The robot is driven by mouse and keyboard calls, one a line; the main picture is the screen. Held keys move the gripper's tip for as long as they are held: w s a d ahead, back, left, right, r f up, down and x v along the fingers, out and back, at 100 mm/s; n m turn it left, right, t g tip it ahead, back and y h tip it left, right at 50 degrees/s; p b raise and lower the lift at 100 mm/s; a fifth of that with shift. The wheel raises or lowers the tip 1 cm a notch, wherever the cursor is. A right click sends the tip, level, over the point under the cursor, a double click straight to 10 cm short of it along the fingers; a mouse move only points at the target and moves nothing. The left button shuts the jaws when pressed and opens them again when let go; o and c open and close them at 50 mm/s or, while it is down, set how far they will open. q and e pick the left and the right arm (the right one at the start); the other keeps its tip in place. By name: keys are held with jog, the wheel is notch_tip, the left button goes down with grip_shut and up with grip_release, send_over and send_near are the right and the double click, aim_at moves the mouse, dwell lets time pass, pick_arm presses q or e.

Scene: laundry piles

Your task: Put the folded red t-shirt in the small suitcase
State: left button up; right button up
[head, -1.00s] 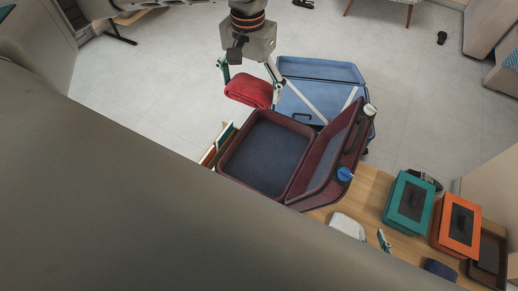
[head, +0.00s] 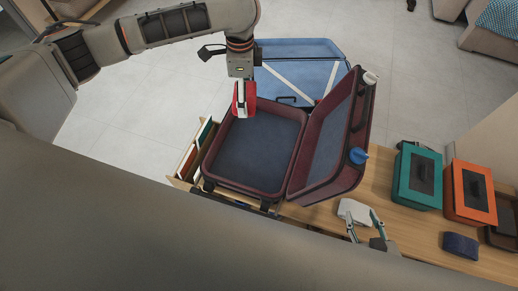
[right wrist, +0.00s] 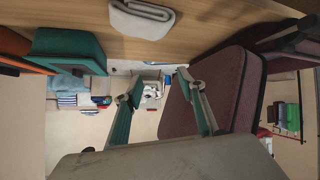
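The folded red t-shirt (head: 250,98) is in my left gripper (head: 241,112), which is seen edge-on with a pale finger against the cloth. It hangs at the far left corner of the open maroon suitcase (head: 203,160), over or just beyond its rim; I cannot tell the height. The suitcase's dark blue inside is empty, and its lid (head: 357,135) leans open to the right. My right gripper (head: 363,224) is open and empty near the front of the table, beside a folded white cloth (head: 352,210). The right wrist view shows its two fingers (right wrist: 160,95) spread apart.
A larger open blue suitcase (head: 310,75) lies behind the maroon one. Teal (head: 418,178) and orange (head: 470,190) boxes stand on the wooden table (head: 400,235) at the right, with a dark blue folded cloth (head: 460,245). A file holder (head: 188,165) stands left of the suitcase.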

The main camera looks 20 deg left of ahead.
pick_arm(q)
notch_tip(320, 180, down, 8)
jog(key=m+b, duration=0.2)
jog(key=m, duration=0.2)
jog(key=b, duration=0.6)
send_over(250, 146)
notch_tip(250, 146, down, 14)
jog(key=shift+s+f, duration=0.1)
jog(key=shift+f, duration=0.1)
jog(key=shift+f+b, duration=0.3)
jog(key=shift+f, duration=0.2)
pick_arm(e)
jog(key=f, duration=0.1)
jog(key=a+f, duration=0.1)
jog(key=f, duration=0.1)
jog(key=a+f, duration=0.1)
jog(key=shift+s+f, duration=0.2)
jog(key=shift+s, duration=0.05)
